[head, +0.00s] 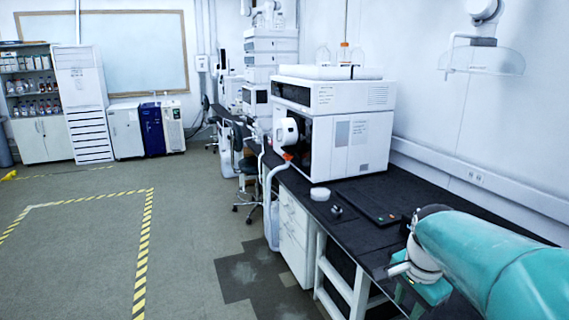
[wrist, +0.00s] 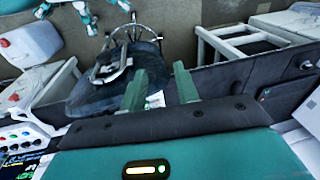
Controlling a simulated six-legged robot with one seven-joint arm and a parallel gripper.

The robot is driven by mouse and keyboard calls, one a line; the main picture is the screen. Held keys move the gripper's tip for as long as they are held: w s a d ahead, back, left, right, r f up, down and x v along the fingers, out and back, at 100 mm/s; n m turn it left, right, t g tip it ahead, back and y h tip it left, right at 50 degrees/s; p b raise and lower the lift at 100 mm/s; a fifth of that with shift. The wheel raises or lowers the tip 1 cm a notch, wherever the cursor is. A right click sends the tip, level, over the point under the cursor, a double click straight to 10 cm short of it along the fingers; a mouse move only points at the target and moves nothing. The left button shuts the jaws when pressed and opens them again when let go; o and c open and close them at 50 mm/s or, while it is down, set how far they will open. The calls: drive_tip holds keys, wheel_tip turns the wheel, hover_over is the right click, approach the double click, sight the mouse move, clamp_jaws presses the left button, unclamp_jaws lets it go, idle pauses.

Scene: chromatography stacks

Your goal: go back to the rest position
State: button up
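My gripper (wrist: 159,86) shows in the wrist view with its two green fingers apart and nothing seen between them. Behind the fingers are a dark stool seat and the floor. In the head view my teal arm (head: 490,262) reaches in from the right, over the near end of the black bench (head: 355,228). The gripper end is low beside the bench there, and its fingers are not clear in that view.
A stool (head: 247,170) stands beside the bench. A white jug (wrist: 28,42) shows in the wrist view. Taped floor at left is clear.

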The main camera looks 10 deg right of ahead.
drive_tip(key=s+a+r+n+t, duration=0.1)
drive_tip(key=s+a+n+t, duration=0.1)
drive_tip(key=s+a+n, duration=0.2)
drive_tip(key=s+a+r+n+t, duration=0.1)
drive_tip(key=s+a+n, duration=0.3)
drive_tip(key=a+n, duration=0.7)
drive_tip(key=a, duration=0.4)
drive_tip(key=shift+s+t+y, duration=0.2)
drive_tip(key=shift+t+y, duration=0.1)
drive_tip(key=shift+t, duration=0.1)
